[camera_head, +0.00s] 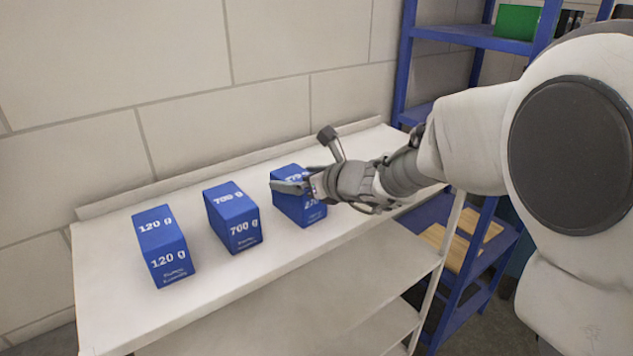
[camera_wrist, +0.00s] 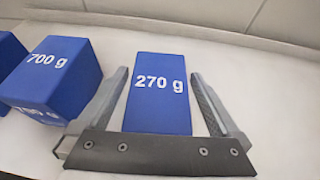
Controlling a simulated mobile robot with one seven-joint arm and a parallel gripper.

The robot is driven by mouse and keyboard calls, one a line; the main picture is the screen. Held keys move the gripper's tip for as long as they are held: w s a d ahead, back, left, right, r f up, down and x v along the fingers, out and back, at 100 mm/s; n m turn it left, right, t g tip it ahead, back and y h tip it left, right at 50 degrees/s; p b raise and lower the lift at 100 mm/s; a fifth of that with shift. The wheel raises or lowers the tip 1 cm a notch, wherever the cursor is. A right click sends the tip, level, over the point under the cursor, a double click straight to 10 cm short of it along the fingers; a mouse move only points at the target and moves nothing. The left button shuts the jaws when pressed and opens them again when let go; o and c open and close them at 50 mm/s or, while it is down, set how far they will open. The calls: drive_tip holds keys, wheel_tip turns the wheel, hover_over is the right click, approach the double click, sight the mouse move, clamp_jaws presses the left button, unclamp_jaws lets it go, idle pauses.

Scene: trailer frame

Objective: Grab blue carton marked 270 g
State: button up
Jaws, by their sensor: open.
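The blue carton marked 270 g (camera_head: 304,210) stands upright on the white shelf top, the rightmost of three cartons in the head view. My gripper (camera_head: 303,182) is at this carton and partly covers its upper face and label. In the wrist view the 270 g carton (camera_wrist: 158,93) lies between the two open fingers of my gripper (camera_wrist: 161,90). A visible gap separates each finger from the carton's sides. The carton's lower part is hidden behind the gripper's palm bar.
A blue carton marked 700 g (camera_head: 232,217) stands just left of the 270 g one, and shows close to the left finger in the wrist view (camera_wrist: 50,75). A 120 g carton (camera_head: 162,246) is farther left. A wall backs the white shelf (camera_head: 330,242). A blue rack (camera_head: 470,36) stands right.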

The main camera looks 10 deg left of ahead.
drive_tip(key=c, duration=1.5)
drive_tip(key=shift+r, duration=0.1)
